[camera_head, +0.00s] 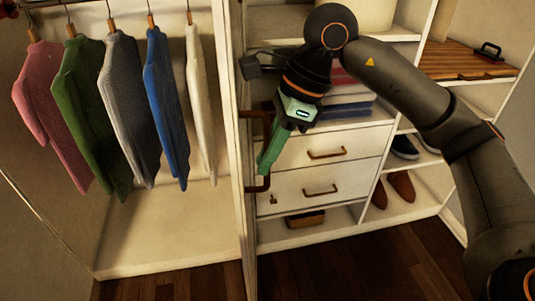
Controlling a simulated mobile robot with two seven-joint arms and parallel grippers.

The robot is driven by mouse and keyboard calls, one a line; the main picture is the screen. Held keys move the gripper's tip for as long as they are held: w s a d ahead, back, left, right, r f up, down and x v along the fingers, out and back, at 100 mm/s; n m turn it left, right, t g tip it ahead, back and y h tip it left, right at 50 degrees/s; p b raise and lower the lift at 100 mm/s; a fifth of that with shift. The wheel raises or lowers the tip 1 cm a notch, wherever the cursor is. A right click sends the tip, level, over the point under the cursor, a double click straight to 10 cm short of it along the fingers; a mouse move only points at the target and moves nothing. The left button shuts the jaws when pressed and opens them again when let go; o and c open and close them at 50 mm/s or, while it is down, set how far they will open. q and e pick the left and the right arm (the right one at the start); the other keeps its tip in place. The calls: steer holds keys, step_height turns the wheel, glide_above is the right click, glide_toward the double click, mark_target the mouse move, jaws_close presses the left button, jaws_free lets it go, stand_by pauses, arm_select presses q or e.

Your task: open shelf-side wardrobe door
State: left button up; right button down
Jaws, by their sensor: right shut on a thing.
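The shelf-side wardrobe door (241,215) shows as a narrow pale upright panel, nearly edge-on, between the hanging section and the shelves. It stands open, with the shelves and drawers behind it exposed. Its brown bracket handle (258,187) sticks out to the right from the panel. My right gripper (265,163), green and dark, points down and is shut on the handle, hiding its middle part. My right arm comes in from the lower right and crosses in front of the shelves. My left gripper is not in view.
Several sweaters hang from a rail on the left, including a blue one (158,95). The dark wooden floor (350,260) in front is clear.

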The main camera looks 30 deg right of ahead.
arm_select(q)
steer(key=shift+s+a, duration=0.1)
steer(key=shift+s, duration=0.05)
arm_select(e)
steer(key=c, duration=0.9)
jaws_free()
arm_select(q)
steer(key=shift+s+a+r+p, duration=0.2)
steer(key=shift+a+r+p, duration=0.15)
steer(key=shift+p, duration=0.5)
arm_select(e)
steer(key=v, duration=1.2)
steer(key=shift+r, duration=0.3)
steer(key=shift+s, duration=0.1)
